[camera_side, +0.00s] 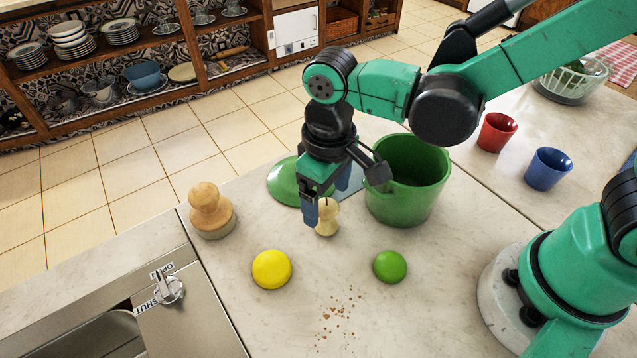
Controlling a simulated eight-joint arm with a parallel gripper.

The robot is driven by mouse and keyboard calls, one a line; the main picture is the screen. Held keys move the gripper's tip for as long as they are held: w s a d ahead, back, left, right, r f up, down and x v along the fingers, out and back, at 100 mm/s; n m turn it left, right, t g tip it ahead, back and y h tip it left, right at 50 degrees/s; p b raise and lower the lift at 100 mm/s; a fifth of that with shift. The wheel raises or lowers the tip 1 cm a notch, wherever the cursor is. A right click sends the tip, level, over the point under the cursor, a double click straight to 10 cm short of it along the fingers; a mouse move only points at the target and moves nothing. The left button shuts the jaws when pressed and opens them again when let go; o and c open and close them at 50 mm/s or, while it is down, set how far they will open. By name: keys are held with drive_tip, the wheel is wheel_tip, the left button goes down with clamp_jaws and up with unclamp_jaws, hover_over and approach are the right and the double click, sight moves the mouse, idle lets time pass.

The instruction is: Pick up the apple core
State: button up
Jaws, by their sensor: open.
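The apple core (327,217) is pale cream with a dark stem and stands upright on the light stone counter (300,310). My gripper (328,203) points down right at the core, with its blue fingers apart. One finger is at the core's left; the other is behind and to its upper right. The near finger and the gripper body sit close to the core's top. I cannot tell whether a finger touches it.
A green bucket (408,190) stands close on the right, with a green lid-like disc (284,184) behind. A sink (95,338) lies front left.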

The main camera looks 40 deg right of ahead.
sight(327, 205)
drive_tip(key=shift+f, duration=2.35)
clamp_jaws()
drive_tip(key=shift+r, duration=0.15)
